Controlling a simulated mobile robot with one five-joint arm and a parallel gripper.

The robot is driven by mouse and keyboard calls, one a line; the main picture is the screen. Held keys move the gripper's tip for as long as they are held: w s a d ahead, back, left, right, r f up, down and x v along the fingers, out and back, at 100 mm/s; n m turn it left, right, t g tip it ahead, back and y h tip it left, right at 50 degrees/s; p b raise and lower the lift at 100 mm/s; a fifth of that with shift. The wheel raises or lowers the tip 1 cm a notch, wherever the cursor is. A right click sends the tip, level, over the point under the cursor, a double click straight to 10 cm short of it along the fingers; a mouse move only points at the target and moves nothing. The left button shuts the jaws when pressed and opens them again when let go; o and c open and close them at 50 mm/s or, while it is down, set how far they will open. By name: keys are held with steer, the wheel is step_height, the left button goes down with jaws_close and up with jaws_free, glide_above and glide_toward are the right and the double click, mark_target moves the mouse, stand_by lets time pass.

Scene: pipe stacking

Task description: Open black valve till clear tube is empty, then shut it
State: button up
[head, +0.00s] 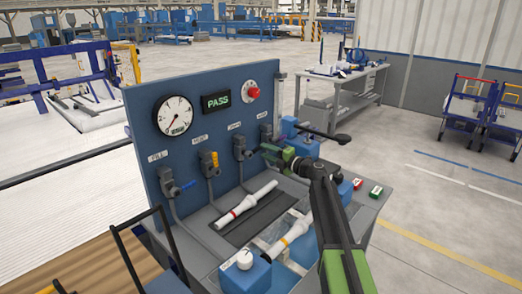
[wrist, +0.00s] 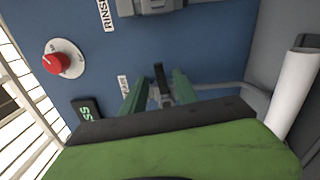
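The black valve (head: 240,149) is the third in the row on the blue panel; its black lever (wrist: 160,76) shows in the wrist view. My gripper (head: 267,154) reaches in from the right, close in front of it. In the wrist view my gripper's green fingers (wrist: 158,93) are apart, with the lever between them; a gap shows and I cannot make out contact. An upright tube (head: 280,105), apparently the clear tube, stands at the panel's right edge. It is too small to tell its level.
The panel carries a gauge (head: 174,115), a PASS display (head: 216,102) and a red knob (head: 253,91). Blue-handled (head: 178,186) and yellow-handled (head: 209,161) valves stand left. White pipes (head: 246,204) lie on the bench below. A grey valve (wrist: 150,6) sits beside the black one.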

steer(key=v, duration=1.2)
steer(key=shift+s, duration=0.25)
steer(key=shift+d, duration=0.15)
